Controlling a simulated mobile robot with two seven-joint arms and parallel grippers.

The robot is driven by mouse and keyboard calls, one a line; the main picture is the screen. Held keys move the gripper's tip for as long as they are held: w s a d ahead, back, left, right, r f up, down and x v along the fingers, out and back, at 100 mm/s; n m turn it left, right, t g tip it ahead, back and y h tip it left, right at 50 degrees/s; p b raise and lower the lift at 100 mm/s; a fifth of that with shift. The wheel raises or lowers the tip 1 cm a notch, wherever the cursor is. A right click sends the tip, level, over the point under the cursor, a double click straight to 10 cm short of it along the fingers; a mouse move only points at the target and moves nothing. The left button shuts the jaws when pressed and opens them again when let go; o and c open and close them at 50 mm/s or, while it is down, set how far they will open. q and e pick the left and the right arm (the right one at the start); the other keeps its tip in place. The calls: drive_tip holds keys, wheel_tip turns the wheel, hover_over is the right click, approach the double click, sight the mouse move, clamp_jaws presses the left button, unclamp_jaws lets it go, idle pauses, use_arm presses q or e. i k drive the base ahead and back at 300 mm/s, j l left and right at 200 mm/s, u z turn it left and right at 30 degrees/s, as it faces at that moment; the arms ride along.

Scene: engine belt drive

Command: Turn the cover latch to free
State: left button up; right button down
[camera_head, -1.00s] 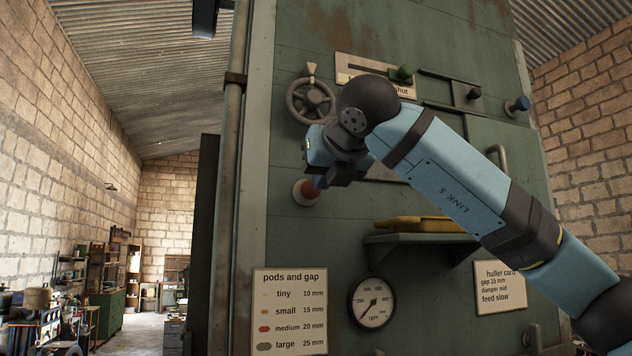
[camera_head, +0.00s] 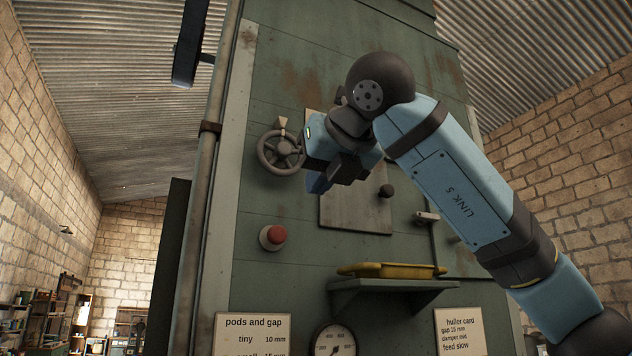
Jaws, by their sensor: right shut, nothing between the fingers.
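My right gripper (camera_head: 320,182) is in front of the green machine, its fingers pointing down and left. It is shut and empty, just right of the handwheel (camera_head: 281,150). Behind it is a grey cover plate (camera_head: 352,212) with a dark round knob (camera_head: 386,191) at its right side; the plate's upper part is hidden by my arm. A small pale lever (camera_head: 427,217) sits right of the plate and may be the cover latch, though I cannot tell for sure. My left gripper is not in view.
A red button (camera_head: 275,236) is below and left of the gripper. A gauge (camera_head: 335,341) and two cards are lower down. A pipe (camera_head: 205,190) runs up the left edge.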

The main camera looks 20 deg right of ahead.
sight(423, 216)
drive_tip(key=z, duration=1.3)
